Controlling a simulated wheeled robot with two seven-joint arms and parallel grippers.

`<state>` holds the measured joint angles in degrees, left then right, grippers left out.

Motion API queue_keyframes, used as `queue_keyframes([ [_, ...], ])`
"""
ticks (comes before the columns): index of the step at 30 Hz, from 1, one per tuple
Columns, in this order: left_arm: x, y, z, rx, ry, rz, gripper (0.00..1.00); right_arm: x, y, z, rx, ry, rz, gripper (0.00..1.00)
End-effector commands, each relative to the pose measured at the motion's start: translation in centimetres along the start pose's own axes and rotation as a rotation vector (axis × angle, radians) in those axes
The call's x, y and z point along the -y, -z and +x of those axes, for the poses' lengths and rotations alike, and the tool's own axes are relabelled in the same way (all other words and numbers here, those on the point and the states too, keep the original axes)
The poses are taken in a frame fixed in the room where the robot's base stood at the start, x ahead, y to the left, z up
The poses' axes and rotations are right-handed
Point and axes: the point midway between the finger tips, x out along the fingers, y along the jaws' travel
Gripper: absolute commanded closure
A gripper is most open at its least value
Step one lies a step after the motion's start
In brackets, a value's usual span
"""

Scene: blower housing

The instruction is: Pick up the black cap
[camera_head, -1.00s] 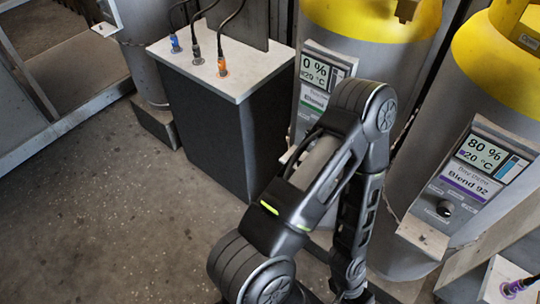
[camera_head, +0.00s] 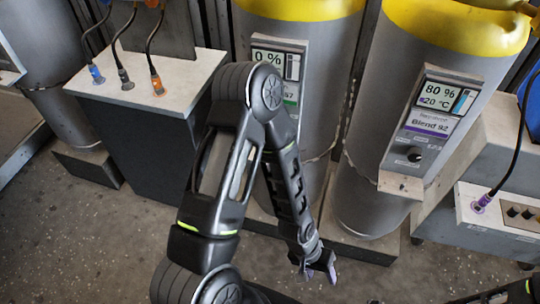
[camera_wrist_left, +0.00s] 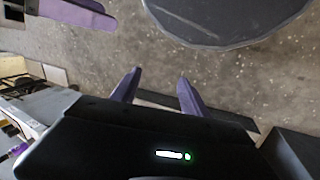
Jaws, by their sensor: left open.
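I cannot pick out the black cap for certain. Small dark round pieces (camera_head: 514,211) sit on the white box at the right of the head view, and a black knob (camera_head: 414,155) is on the Blend 92 panel. My left gripper (camera_head: 322,274) hangs low in front of the tanks, well apart from both. Its purple fingers (camera_wrist_left: 157,84) are open and empty in the left wrist view, over bare floor. A purple finger (camera_wrist_left: 78,13) at the wrist view's top left looks like my right gripper's; its jaw opening is not clear.
Two grey tanks with yellow tops (camera_head: 300,8) stand behind my left arm. A dark cabinet with a white top (camera_head: 190,75) and three plugged cables is at left. The white box (camera_head: 480,210) at right has a purple plug (camera_head: 482,203). Floor at the front is clear.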

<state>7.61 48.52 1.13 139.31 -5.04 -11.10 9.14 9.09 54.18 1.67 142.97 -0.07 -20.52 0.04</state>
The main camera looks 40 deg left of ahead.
Motion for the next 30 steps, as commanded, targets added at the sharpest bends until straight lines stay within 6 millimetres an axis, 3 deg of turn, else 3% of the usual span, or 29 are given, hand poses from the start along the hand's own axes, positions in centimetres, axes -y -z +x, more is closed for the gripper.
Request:
queue_keyframes([
  [2,0.4,3.9,-0.1,-0.020,0.011,-0.034,0.47,-0.9,0.0,2.2,0.001,0.000,0.000,0.64],
  [5,1.4,9.2,-2.7,-0.045,0.069,-0.106,0.47,-1.8,-0.1,4.5,0.001,0.000,-0.001,0.64],
  [8,3.6,14.6,-7.8,-0.112,0.183,-0.225,0.47,-2.7,-0.1,6.9,0.001,-0.001,-0.002,0.64],
  [9,4.8,16.4,-10.4,-0.155,0.238,-0.288,0.47,-3.1,-0.1,7.8,0.001,-0.001,-0.002,0.64],
  [12,7.6,19.4,-17.6,-0.281,0.360,-0.461,0.47,-3.8,-0.1,9.5,0.000,-0.001,-0.003,0.64],
  [15,10.0,20.6,-24.0,-0.407,0.444,-0.627,0.47,-4.2,-0.1,10.7,0.000,-0.001,-0.003,0.64],
  [19,12.0,20.6,-29.6,-0.520,0.502,-0.781,0.47,-4.5,-0.1,11.4,0.000,-0.001,-0.004,0.64],
  [22,12.5,20.4,-31.4,-0.553,0.519,-0.830,0.47,-4.5,-0.1,11.4,0.000,-0.001,-0.004,0.64],
  [30,12.6,20.3,-31.5,-0.552,0.522,-0.834,0.47,-4.5,-0.1,11.3,0.000,-0.001,-0.004,0.64],
])
